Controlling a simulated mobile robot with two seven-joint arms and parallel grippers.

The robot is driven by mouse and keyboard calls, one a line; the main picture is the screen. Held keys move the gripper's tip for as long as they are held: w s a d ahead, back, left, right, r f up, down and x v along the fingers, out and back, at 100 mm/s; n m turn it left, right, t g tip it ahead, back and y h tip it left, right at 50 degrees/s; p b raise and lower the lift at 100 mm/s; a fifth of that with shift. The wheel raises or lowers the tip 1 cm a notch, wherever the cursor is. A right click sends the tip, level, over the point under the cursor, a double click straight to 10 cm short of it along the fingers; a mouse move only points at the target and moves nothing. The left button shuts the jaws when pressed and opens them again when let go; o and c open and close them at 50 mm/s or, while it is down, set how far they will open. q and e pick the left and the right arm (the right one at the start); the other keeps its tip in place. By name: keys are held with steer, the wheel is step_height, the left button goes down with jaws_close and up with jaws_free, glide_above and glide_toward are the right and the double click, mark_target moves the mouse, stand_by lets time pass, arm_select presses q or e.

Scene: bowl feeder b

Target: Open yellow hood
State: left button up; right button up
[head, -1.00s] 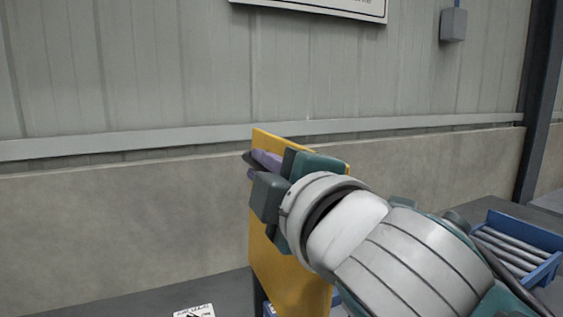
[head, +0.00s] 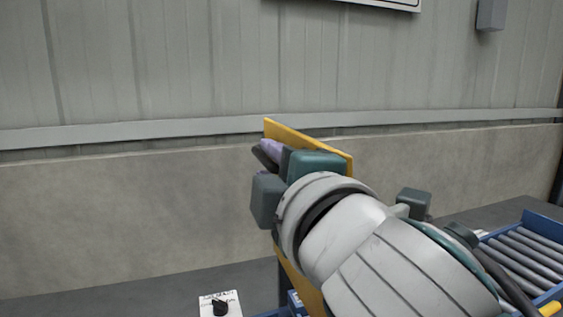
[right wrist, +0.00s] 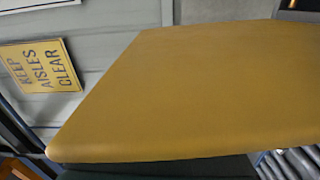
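The yellow hood (head: 307,139) stands steeply raised in the head view. Much of its face is hidden behind my right arm; its top edge and a lower strip show. My right gripper (head: 267,153) is at the hood's left side near the top, its fingertips close together. I cannot tell whether they touch or hold the hood. In the right wrist view the hood's broad yellow panel (right wrist: 190,95) fills most of the picture, and no fingertips can be made out. My left gripper is not in view.
A blue-framed roller conveyor (head: 528,255) is at the right. A wall (head: 110,215) stands behind. A yellow sign (right wrist: 42,66) reads "KEEP AISLES CLEAR".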

steer(key=shift+o, duration=0.6)
steer(key=v, duration=1)
steer(key=shift+b, duration=0.45)
steer(key=shift+r, duration=0.1)
steer(key=v, duration=1.1)
steer(key=shift+s, duration=0.2)
